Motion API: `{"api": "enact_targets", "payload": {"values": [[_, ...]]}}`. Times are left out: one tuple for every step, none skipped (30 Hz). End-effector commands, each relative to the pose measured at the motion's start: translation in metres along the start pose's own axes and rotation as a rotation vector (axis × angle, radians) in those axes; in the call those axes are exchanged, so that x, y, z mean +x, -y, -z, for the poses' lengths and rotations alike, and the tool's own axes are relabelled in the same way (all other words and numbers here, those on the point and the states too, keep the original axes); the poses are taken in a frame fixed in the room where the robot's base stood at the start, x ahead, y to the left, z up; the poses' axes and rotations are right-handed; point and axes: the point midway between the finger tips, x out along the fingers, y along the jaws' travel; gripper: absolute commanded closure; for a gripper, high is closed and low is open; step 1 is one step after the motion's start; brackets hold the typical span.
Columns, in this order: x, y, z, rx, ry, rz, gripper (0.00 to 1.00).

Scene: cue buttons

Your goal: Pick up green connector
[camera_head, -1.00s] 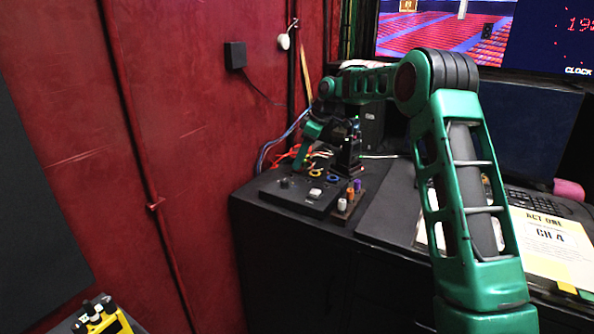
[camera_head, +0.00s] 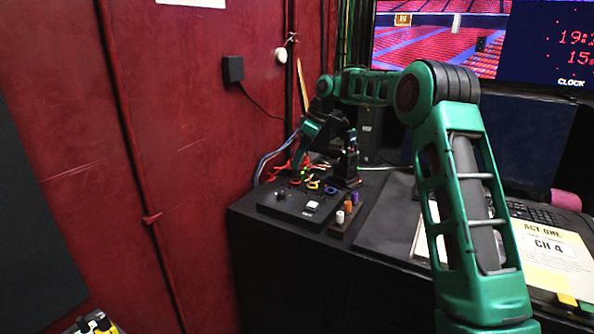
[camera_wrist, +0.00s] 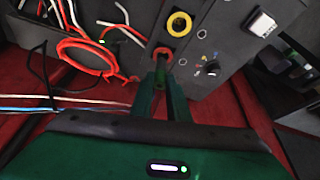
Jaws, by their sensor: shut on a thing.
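My gripper (camera_wrist: 168,88) is shut on the green connector (camera_wrist: 162,68), a slim dark green piece between the fingertips in the wrist view. Its tip shows in front of a red-ringed socket (camera_wrist: 163,54) on the black panel; I cannot tell whether they touch. In the head view my gripper (camera_head: 298,158) is above the back left part of the black control box (camera_head: 290,206), pointing down. The connector is too small and dark to make out there.
A yellow-ringed socket (camera_wrist: 179,24) and a knob (camera_wrist: 211,69) are close by. Red and white cables (camera_wrist: 85,55) lie beside the panel. A small rack with orange, purple and white plugs (camera_head: 347,212) stands at the box's right. The red wall (camera_head: 200,170) is on the left.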

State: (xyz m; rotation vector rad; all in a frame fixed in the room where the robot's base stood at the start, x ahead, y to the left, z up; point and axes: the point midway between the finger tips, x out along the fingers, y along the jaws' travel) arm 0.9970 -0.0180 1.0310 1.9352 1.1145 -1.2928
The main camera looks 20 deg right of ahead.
Motion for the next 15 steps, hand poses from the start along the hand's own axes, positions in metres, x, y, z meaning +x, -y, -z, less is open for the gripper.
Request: {"api": "enact_targets", "payload": {"values": [[-0.003,0.011,0.008,-0.004,0.0,0.001,1.0],[-0.005,0.015,0.012,-0.004,-0.001,0.0,1.0],[-0.008,0.022,0.017,-0.005,0.0,0.001,1.0],[-0.01,0.027,0.021,-0.005,0.0,0.0,1.0],[-0.012,0.032,0.025,-0.004,0.0,0.0,1.0],[-0.015,0.039,0.03,-0.003,0.0,0.0,1.0],[-0.017,0.044,0.035,-0.003,0.0,0.0,1.0],[-0.019,0.05,0.039,-0.005,0.0,0.0,1.0],[-0.022,0.057,0.045,-0.005,0.0,0.001,1.0],[-0.024,0.062,0.049,-0.004,0.0,0.001,1.0],[-0.026,0.067,0.052,-0.004,0.0,0.0,1.0],[-0.029,0.073,0.057,-0.004,0.0,0.001,1.0],[-0.03,0.077,0.06,-0.004,0.001,0.001,1.0],[-0.032,0.081,0.063,-0.004,0.001,0.001,1.0],[-0.034,0.085,0.067,-0.003,0.001,0.001,1.0]]}}
